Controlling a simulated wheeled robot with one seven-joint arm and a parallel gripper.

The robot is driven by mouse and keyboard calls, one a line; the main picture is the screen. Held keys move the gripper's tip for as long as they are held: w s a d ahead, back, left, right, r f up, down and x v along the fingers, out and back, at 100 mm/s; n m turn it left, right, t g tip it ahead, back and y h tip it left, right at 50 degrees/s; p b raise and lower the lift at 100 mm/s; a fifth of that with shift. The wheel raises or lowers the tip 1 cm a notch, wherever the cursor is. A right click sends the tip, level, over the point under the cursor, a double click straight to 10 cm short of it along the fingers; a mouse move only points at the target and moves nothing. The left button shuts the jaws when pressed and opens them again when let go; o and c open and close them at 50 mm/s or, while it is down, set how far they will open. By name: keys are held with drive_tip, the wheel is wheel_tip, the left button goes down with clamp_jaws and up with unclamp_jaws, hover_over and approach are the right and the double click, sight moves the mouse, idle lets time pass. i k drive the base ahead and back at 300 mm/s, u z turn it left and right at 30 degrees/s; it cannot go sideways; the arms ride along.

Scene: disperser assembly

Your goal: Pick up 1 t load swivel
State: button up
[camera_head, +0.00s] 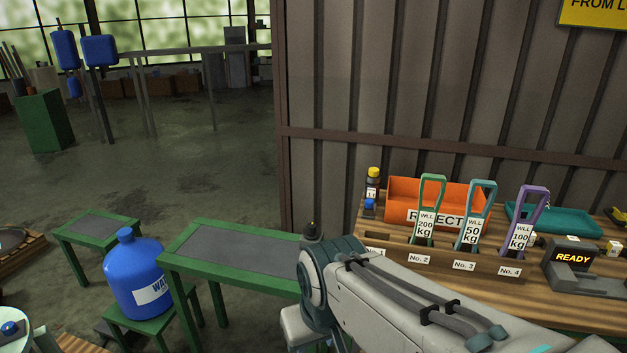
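No piece marked 1 t is visible. A wooden rack (487,265) on the workbench at right holds three upright loop-handled pieces. The green one (426,208) is marked WLL 200 kg at No. 2. The teal one (474,215) is marked WLL 50 kg at No. 3. The purple one (523,220) is marked WLL 100 kg at No. 4. The rack's left end is partly hidden behind my arm, and no upright handle shows there. My arm crosses the lower right and bends down at the bottom edge; my gripper is not in view.
A green-framed table (235,250) and a blue water jug (135,280) stand left. Open floor lies beyond.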

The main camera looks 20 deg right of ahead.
sight(371, 187)
drive_tip(key=i, duration=0.65)
drive_tip(key=z, duration=0.75)
drive_tip(key=i, duration=0.5)
drive_tip(key=z, duration=0.45)
